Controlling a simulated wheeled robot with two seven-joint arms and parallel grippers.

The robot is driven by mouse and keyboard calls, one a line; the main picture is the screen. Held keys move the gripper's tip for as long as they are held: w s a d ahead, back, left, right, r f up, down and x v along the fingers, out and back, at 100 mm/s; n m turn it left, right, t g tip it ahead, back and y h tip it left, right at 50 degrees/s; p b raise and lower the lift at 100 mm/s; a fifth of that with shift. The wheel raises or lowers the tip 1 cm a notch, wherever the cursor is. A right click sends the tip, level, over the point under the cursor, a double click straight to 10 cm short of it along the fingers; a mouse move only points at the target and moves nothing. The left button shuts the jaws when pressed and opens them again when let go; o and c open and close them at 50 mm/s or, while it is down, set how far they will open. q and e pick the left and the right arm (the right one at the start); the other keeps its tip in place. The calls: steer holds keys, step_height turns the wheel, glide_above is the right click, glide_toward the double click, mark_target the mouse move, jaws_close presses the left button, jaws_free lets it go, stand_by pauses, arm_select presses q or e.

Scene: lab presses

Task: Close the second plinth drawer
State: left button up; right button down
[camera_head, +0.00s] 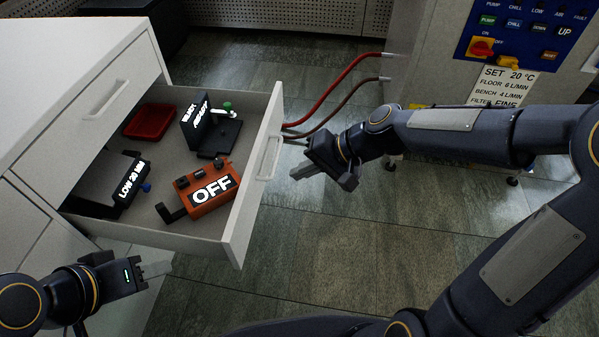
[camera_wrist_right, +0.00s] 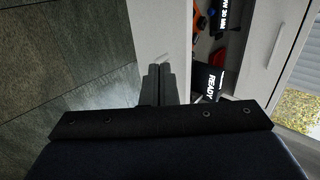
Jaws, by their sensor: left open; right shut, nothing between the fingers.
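The open drawer (camera_head: 256,200) is pulled out of a white cabinet (camera_head: 60,60) at the left of the head view. Its front has a pale bar handle (camera_head: 269,157). My right gripper (camera_head: 296,174) is shut and empty, just outside the drawer front, close to the handle. In the right wrist view the shut fingers (camera_wrist_right: 160,80) lie over the drawer's white front (camera_wrist_right: 152,40); I cannot tell whether they touch it. My left gripper (camera_head: 160,268) is open and empty, low at the left, in front of the cabinet and below the drawer.
The drawer holds an orange OFF box (camera_head: 207,188), a black LOW box (camera_head: 112,185), a black READY stand (camera_head: 215,135) and a red tray (camera_head: 150,121). The tiled floor right of the drawer is clear.

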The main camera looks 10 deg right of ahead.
mark_target(251, 185)
steer(key=x, duration=0.3)
steer(key=r+b+x, duration=0.1)
steer(key=x, duration=0.2)
steer(key=a+b+x, duration=0.1)
steer(key=x, duration=0.2)
steer(key=shift+w+a+r, duration=0.15)
steer(key=shift+w+a+b, duration=0.2)
steer(key=shift+a+b, duration=0.1)
steer(key=shift+a, duration=0.2)
arm_select(q)
step_height(251, 185, down, 3)
steer(key=shift+f, duration=0.1)
